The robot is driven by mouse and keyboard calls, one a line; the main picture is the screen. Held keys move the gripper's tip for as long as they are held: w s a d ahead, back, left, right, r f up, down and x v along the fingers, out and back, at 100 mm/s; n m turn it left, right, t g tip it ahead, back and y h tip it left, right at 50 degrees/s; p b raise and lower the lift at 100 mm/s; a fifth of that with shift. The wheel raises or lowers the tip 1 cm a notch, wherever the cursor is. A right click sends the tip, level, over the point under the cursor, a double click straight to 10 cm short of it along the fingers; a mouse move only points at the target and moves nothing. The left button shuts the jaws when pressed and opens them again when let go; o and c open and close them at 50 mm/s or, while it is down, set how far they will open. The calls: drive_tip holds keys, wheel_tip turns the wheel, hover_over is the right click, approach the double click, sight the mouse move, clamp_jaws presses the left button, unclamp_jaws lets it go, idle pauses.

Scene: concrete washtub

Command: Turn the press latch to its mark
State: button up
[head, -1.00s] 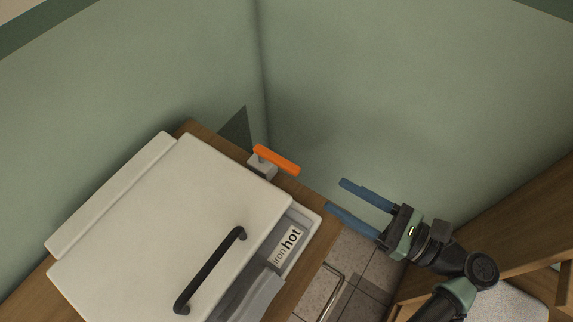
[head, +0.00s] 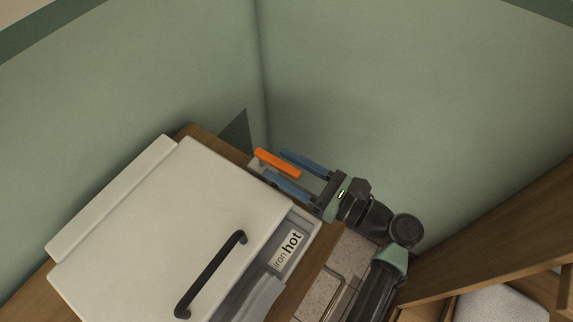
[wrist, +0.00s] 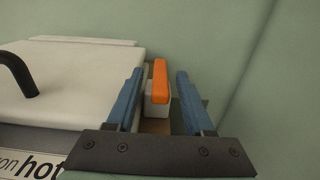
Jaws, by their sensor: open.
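The press latch is an orange bar (head: 278,163) on a pale grey block at the far right side of the white press (head: 180,215). My gripper (head: 282,168) is open, and its two blue fingers lie on either side of the orange bar in the head view. In the wrist view the orange latch (wrist: 160,82) stands between the open fingers (wrist: 158,88), with a gap on each side. The grey block (wrist: 157,108) shows below it. I cannot make out the mark.
The press has a black handle (head: 210,274) on its lid and a label reading "iron hot" (head: 287,250). It stands on a wooden counter (head: 205,132) in a corner of green walls. A wooden panel (head: 490,240) is at the right.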

clamp_jaws()
idle(1.4)
